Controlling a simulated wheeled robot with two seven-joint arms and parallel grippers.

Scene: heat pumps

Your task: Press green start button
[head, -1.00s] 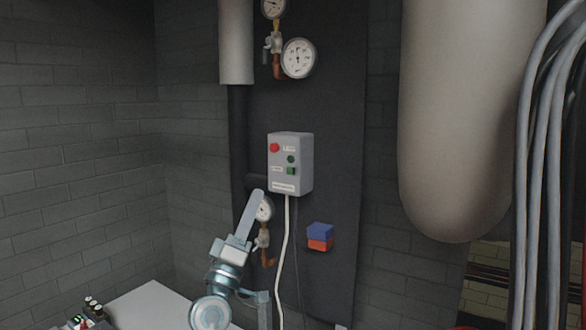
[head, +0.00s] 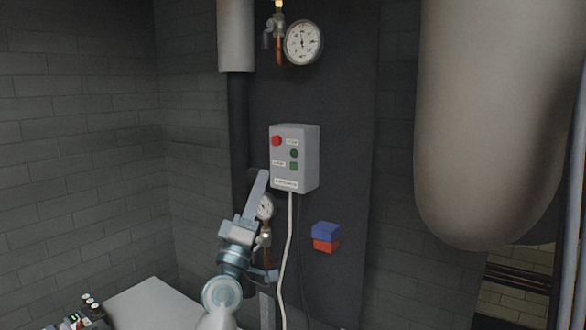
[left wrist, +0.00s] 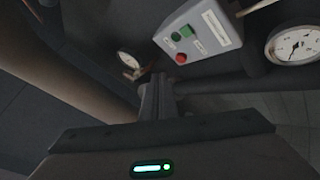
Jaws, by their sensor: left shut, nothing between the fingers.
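A grey control box (head: 293,158) is mounted on the dark panel, with a white cable below it. Contact with the box cannot be told. My right gripper is out of view.
A small gauge (head: 265,207) with a valve sits behind my left gripper. A larger gauge (head: 303,42) is above the box. A blue and red block (head: 326,237) is below right. A large pale tank (head: 490,120) hangs at the right. A light tabletop (head: 150,305) lies lower left.

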